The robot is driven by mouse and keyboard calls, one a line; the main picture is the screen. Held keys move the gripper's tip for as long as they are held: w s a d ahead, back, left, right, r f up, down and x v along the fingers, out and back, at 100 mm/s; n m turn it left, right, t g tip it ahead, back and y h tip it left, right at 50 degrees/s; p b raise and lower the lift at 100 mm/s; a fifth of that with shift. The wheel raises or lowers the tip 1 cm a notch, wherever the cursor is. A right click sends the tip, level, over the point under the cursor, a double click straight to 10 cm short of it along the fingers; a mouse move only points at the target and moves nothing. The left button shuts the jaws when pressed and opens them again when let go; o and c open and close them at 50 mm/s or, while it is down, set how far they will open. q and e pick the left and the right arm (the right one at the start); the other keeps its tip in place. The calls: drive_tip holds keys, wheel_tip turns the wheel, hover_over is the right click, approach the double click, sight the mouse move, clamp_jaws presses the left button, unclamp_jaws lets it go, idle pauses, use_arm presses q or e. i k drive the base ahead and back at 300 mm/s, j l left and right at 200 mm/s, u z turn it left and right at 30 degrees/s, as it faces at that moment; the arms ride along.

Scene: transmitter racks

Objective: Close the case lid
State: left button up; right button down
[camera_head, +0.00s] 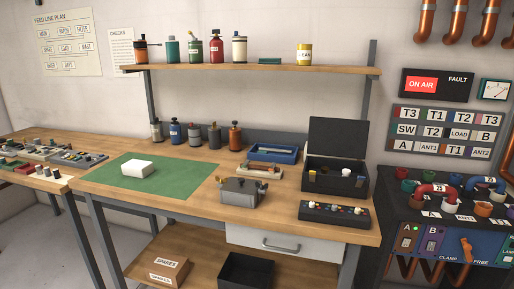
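The black case (335,177) stands at the right end of the wooden workbench. Its dark lid (338,142) stands open, raised upright at the back. Several small items show inside the case, among them a white round one (347,172) and a tan one at the left. Neither of my grippers is in the picture, and nothing touches the lid.
In front of the case lies a black strip with coloured knobs (335,213). A grey metal box (243,191) and a blue tray (272,153) are to its left. A shelf (250,68) hangs above. A control rack (450,220) stands close at right.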

sight(343, 137)
drive_tip(key=i+l+u, duration=0.15)
drive_tip(key=l, duration=0.8)
drive_tip(key=l+u, duration=0.15)
drive_tip(key=l, duration=0.85)
